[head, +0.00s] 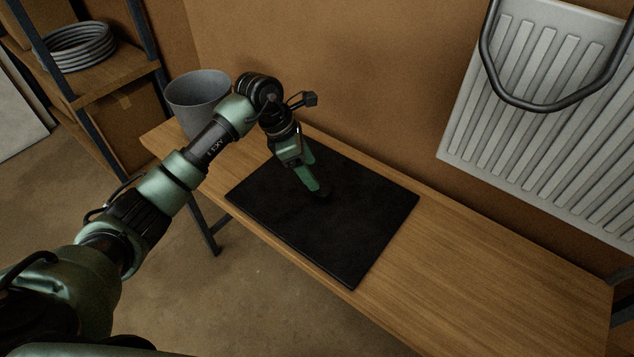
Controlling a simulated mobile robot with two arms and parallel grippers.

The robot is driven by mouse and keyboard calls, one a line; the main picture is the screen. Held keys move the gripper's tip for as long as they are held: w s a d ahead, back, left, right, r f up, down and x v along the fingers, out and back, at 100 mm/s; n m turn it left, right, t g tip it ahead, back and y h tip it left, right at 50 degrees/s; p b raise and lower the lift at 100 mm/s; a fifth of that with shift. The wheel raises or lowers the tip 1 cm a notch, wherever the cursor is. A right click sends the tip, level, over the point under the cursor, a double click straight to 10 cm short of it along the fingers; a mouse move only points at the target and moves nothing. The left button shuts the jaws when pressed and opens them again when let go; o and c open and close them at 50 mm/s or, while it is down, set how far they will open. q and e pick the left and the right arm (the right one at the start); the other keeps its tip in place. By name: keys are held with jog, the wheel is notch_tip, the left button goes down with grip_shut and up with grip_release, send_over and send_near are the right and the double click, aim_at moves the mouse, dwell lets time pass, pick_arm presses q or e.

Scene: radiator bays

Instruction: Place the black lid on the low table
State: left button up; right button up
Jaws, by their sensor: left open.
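The low table (465,275) is a long wooden bench top against the brown wall. A flat black square slab (300,230) lies on it, left of the middle. I see no separate lid clearly; a small dark shape at my fingertips blends into the slab, and I cannot tell whether it is a lid, its knob or my finger pads. My left gripper (318,188) points down over the upper middle of the slab, close to its surface. It is open, and its fingers partly hide what is beneath. My right gripper is not in view.
A grey bucket (198,100) stands at the table's left end, behind my left arm. A shelf (115,72) with a coiled grey hose (75,48) is at upper left. A white radiator (545,110) hangs on the wall at right. The table's right part is clear.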

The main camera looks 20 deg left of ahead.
pick_arm(q)
jog(key=shift+b+v, duration=0.4)
jog(key=shift+v, duration=2.15)
